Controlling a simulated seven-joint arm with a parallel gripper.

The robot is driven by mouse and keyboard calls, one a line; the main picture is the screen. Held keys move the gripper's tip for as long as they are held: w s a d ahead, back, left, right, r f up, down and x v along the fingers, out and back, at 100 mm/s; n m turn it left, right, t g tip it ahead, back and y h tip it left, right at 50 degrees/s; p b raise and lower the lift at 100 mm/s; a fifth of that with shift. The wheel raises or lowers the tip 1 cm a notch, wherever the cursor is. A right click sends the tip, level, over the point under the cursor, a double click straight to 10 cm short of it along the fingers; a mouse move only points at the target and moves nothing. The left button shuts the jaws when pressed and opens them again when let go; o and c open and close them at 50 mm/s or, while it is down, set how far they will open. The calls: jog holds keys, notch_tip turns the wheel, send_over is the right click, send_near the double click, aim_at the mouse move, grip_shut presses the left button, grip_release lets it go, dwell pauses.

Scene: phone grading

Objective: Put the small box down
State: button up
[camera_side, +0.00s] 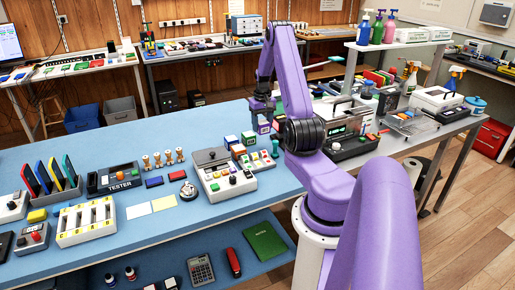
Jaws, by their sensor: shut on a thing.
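My gripper (262,118) points down over the blue table, right of the white grey-topped device. It is shut on a small box (264,128) with purple and pale faces. The small box hangs just below the fingers. I cannot tell from this view whether its underside touches anything. My arm covers part of the table to the right of the gripper.
A white device (215,183) with coloured buttons stands left of the gripper. A white block with coloured keys (259,161) lies in front of it. A black and silver device (345,135) stands right of my arm. Bare blue table (215,122) lies behind the boxes.

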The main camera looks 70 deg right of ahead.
aim_at(261, 130)
jog(key=s+a+r, duration=0.2)
jog(key=s+a, duration=0.1)
jog(key=a, duration=0.4)
jog(key=s+a+r, duration=0.3)
jog(key=s+a, duration=0.1)
jog(key=a, duration=0.3)
jog(key=w+d+f, duration=0.1)
jog(key=d, duration=0.1)
jog(key=w+d+f, duration=0.1)
jog(key=w+d, duration=0.1)
jog(key=w+d+f, duration=0.2)
jog(key=d, duration=0.1)
jog(key=shift+w+f, duration=0.1)
jog(key=w+d+f, duration=0.2)
jog(key=f, duration=0.1)
jog(key=d+f, duration=0.1)
jog(key=f, duration=0.1)
jog(key=shift+w+d+f, duration=0.1)
jog(key=shift+w+d, duration=0.2)
jog(key=shift+w, duration=0.1)
jog(key=shift+w+d+f, duration=0.1)
jog(key=shift+d+f, duration=0.05)
jog(key=shift+f, duration=0.8)
jog(key=shift+w+d+f, duration=0.1)
jog(key=shift+f, duration=0.85)
jog(key=shift+f, duration=0.15)
jog(key=o, duration=1.1)
